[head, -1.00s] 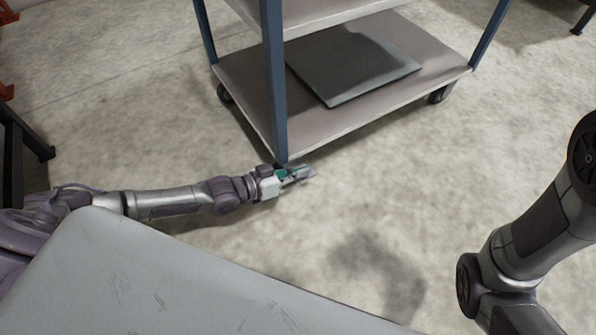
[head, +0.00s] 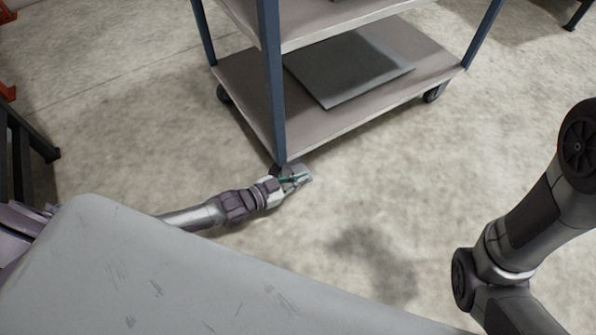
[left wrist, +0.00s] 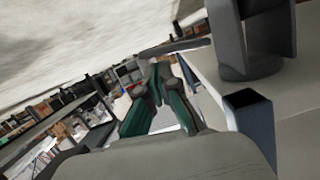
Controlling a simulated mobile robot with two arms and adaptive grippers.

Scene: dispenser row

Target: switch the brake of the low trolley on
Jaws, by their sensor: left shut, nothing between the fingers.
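The low trolley (head: 340,133) has blue posts and grey shelves and stands on dark casters. My left gripper (head: 298,180) is shut and empty, low by the floor beside the trolley's near corner. The caster at that corner (head: 275,170) is mostly hidden behind my gripper. In the left wrist view, the green-padded fingers (left wrist: 157,80) are together at their tips. A grey caster part (left wrist: 250,60) and the blue post end (left wrist: 250,112) show right of them. A dark flat bar (left wrist: 172,47) lies beyond the tips; I cannot tell whether it is the brake lever. My right gripper is out of view.
A dark flat panel (head: 345,72) lies on the trolley's lower shelf. A dark frame (head: 22,150) stands at the left edge. The concrete floor (head: 400,170) right of my left gripper is clear. Shelving with boxes (left wrist: 50,125) shows in the left wrist view.

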